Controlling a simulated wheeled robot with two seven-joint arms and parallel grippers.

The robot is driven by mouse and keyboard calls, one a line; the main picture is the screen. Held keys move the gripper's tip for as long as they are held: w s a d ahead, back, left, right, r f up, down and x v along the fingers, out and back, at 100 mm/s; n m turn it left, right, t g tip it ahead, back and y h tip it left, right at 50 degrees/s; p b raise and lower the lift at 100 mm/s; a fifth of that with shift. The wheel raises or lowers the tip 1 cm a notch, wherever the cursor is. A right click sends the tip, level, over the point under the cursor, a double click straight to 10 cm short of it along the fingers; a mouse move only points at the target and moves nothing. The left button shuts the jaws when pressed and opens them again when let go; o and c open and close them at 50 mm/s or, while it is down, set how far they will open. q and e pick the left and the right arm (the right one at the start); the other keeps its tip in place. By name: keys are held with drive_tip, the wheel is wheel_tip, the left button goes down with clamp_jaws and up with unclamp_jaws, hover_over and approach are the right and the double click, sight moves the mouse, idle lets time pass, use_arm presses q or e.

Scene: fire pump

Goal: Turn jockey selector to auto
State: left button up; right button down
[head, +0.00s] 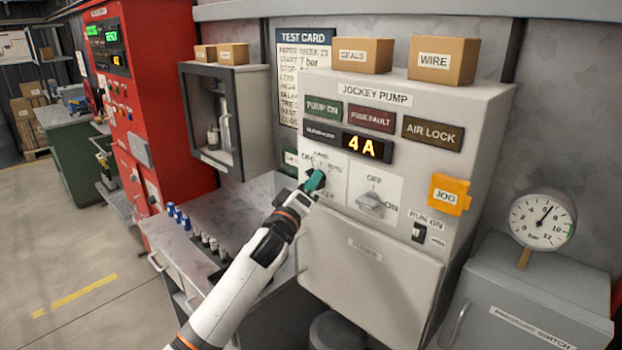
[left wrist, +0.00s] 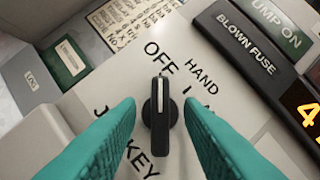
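The jockey selector is a black knob with a white pointer line. In the left wrist view the selector (left wrist: 160,115) sits on the pale panel between my fingertips, its pointer toward the OFF label (left wrist: 160,57). The HAND label (left wrist: 202,77) is to the right of OFF, and a further label is mostly hidden by the right finger. My left gripper (head: 315,180) has teal fingers; in the left wrist view the gripper (left wrist: 160,108) is open, with gaps on both sides of the knob. In the head view the gripper partly hides the selector. My right gripper is not in view.
The jockey pump panel (head: 350,235) also has a grey OFF/ON switch (head: 370,205), an orange JOG button (head: 449,194) and a 4 A display (head: 367,146). A pressure gauge (head: 542,220) stands right. An open grey box (head: 225,120) and red cabinet (head: 160,60) are left.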

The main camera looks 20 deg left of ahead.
use_arm(q)
drive_tip(key=shift+w+d+r, duration=0.1)
drive_tip(key=shift+w, duration=0.35)
drive_tip(key=c, duration=0.6)
drive_tip(key=shift+m, duration=0.3)
drive_tip(key=m+g+h+b, duration=0.1)
drive_tip(key=m+g+h, duration=0.1)
drive_tip(key=m, duration=0.7)
drive_tip(key=m+g+h+b, duration=0.1)
drive_tip(key=m+g+h, duration=0.1)
drive_tip(key=m+h, duration=0.3)
drive_tip(key=m+g+h+b, duration=0.1)
drive_tip(key=m+h, duration=0.3)
drive_tip(key=m, duration=0.8)
drive_tip(key=shift+w+a+m+g, duration=0.1)
drive_tip(key=shift+a+m+g, duration=0.15)
drive_tip(key=shift+m+g, duration=0.15)
